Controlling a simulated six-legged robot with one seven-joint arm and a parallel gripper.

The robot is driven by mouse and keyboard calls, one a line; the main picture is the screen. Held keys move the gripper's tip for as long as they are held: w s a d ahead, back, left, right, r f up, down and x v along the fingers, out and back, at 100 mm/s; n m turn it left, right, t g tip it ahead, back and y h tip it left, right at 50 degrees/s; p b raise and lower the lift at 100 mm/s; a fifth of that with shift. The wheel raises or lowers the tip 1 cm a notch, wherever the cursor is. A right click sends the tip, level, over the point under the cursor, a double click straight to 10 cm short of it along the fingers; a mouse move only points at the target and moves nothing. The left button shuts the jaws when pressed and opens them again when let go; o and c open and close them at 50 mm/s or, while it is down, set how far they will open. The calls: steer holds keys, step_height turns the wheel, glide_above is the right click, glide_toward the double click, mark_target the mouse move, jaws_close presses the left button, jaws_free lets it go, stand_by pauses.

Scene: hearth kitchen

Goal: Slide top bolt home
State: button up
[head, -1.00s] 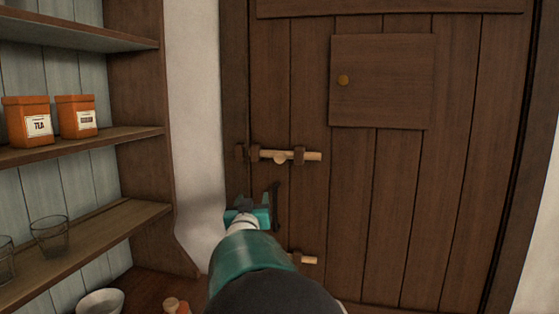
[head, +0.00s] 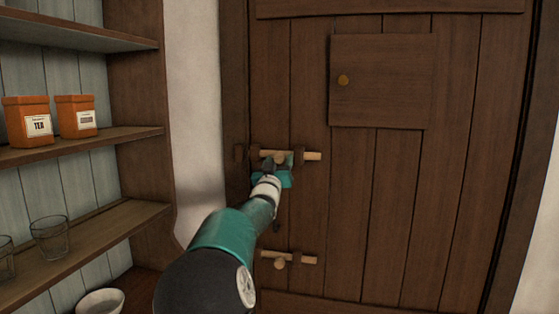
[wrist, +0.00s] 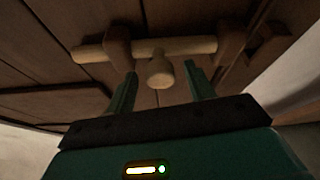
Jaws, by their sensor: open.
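The top bolt (head: 312,156) is a pale wooden rod with a round knob (wrist: 160,73), lying level in brown guides on the plank door. Its right end sticks out past the right guide. The keeper (head: 240,154) is left of the bolt in the head view; in the wrist view the keeper (wrist: 268,50) is at right, and the bolt does not show inside it. My gripper (head: 278,166) is at the bolt. In the wrist view its open fingers (wrist: 160,78) stand on either side of the knob, with visible gaps; touch cannot be told.
A lower bolt (head: 304,260) sits on the door below my arm. A small hatch (head: 385,85) with a knob is above right. At left, shelves (head: 130,137) hold orange tins (head: 76,118) and glasses (head: 50,240), with a white bowl (head: 100,301) below.

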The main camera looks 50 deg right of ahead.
steer(key=shift+x, duration=0.85)
jaws_close()
steer(key=shift+w+a+r, duration=0.1)
steer(key=shift+w+a, duration=0.2)
steer(key=shift+w, duration=0.45)
steer(key=shift+w+a+f, duration=0.1)
steer(key=shift+w+a, duration=0.25)
steer(key=shift+w, duration=0.4)
steer(key=shift+w+a+r, duration=0.1)
steer(key=shift+w+a, duration=0.2)
steer(key=shift+w, duration=0.4)
jaws_free()
steer(key=shift+w+a, duration=0.1)
steer(key=shift+w, duration=0.1)
steer(key=v, duration=1.4)
